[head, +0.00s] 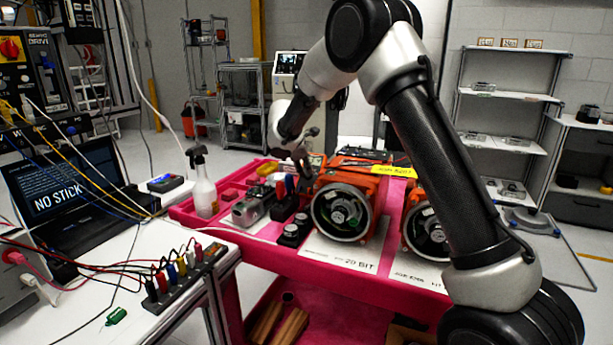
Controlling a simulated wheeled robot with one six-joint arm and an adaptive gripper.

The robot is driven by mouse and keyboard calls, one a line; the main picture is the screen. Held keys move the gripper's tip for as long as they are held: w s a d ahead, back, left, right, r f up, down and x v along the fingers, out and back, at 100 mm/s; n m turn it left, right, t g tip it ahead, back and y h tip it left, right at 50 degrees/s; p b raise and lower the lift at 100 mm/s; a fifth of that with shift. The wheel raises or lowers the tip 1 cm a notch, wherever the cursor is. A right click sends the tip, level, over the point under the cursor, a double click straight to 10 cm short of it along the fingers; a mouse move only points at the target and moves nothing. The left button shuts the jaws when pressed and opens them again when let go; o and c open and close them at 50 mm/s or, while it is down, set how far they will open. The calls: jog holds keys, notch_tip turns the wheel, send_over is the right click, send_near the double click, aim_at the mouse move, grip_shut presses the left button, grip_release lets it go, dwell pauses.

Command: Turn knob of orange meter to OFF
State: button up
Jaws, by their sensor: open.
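No orange meter with a knob can be clearly made out in the head view. Small orange and dark items crowd the back of the pink cart (270,258), partly hidden by my arm, and are too small to identify. My gripper (302,160) is open above the back of this cart, behind the large orange servo unit (345,205). Its fingers are small and dark here, and I see nothing held in them.
A second orange unit (425,232) is partly behind my arm. A spray bottle (203,185) and a grey device (252,207) stand on the cart's left. A laptop (65,190) and a small handheld device (165,184) are on the left bench, with loose cables.

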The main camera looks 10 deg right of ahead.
aim_at(307, 177)
jog(key=shift+n, duration=0.3)
jog(key=x, duration=0.8)
jog(key=shift+s+a, duration=0.1)
jog(key=c, duration=1.1)
